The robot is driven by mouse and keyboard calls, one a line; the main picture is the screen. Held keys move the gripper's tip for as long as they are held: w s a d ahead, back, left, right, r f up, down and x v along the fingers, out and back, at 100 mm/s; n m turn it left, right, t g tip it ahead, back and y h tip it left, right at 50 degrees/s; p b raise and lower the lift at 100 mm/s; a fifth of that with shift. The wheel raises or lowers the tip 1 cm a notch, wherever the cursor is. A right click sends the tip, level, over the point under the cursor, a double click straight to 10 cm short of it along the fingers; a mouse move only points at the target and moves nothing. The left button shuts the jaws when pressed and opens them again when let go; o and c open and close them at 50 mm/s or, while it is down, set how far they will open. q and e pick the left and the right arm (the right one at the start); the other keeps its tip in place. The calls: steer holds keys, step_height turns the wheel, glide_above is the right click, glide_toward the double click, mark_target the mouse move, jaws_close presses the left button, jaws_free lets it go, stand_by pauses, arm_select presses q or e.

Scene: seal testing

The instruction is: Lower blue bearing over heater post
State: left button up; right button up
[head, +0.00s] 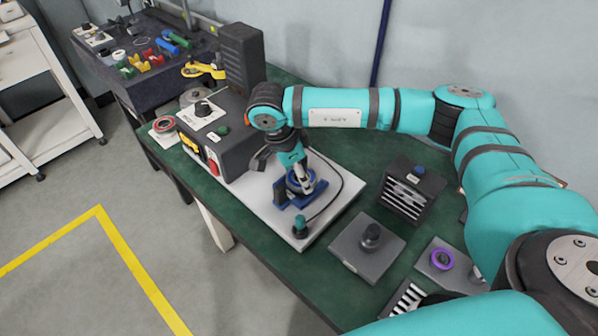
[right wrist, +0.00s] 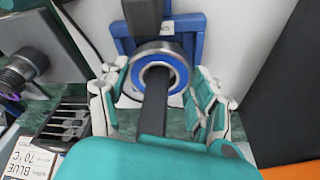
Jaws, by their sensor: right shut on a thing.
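The blue bearing (right wrist: 181,60), a steel ring with a blue inner seal, sits between the fingers of my right gripper (right wrist: 158,92) in the right wrist view. The dark square heater post (right wrist: 154,110) shows in the bearing's hole and crosses in front of its near rim, so the bearing appears to be around the post. How far down it sits I cannot tell. In the head view my right gripper (head: 303,182) points down over the blue base (head: 287,200) on the heater's pale plate (head: 258,202) and partly hides it. My left gripper is out of view.
The dark heater box (head: 226,135) stands left of my right gripper. A teal probe (head: 299,227) with a black cable stands at the plate's front corner. A slotted black block (head: 410,190), a plate with a knob (head: 366,247) and a purple ring (head: 442,259) are to the right.

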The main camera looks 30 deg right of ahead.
steer(key=shift+f+b, duration=0.3)
steer(key=shift+b, duration=0.1)
steer(key=o, duration=1.5)
steer(key=shift+r+p, duration=3.1)
steer(key=shift+r, duration=2.45)
